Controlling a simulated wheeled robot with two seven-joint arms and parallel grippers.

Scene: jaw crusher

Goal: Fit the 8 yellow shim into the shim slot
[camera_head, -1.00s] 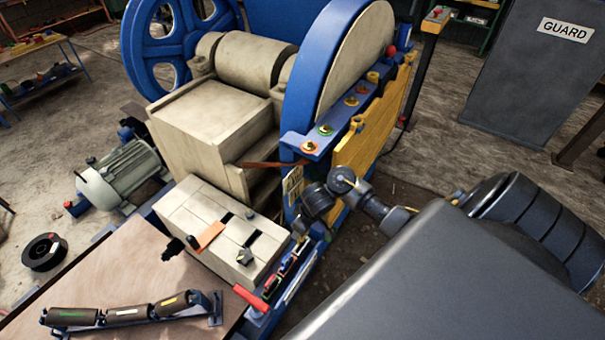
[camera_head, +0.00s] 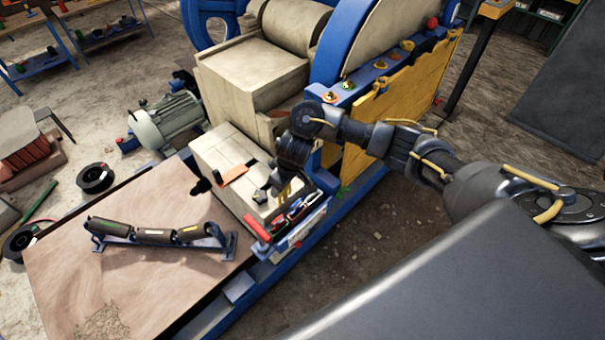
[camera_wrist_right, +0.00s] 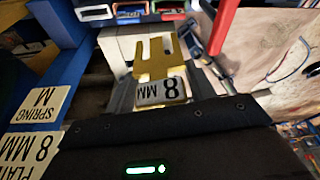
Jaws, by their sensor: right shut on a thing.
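The yellow 8 mm shim (camera_wrist_right: 158,58) is a forked plate with a label reading 8 MM, seen in the right wrist view. My right gripper (camera_wrist_right: 160,92) is shut on its labelled end, with the prongs pointing away over a pale surface. In the head view my right gripper (camera_head: 285,188) points down at the right edge of the cream block (camera_head: 222,150), above the tool tray; the shim is barely visible there. Dark openings show in the block's top, but I cannot tell which is the shim slot. My left gripper is not in view.
A tray of coloured tools (camera_head: 297,215) runs along the block's front. An orange piece (camera_head: 232,175) lies on the block. A roller assembly (camera_head: 155,234) sits on the wooden table (camera_head: 150,290). The yellow side plate (camera_head: 410,95) stands behind my right arm. Placards (camera_wrist_right: 38,108) show at wrist-view left.

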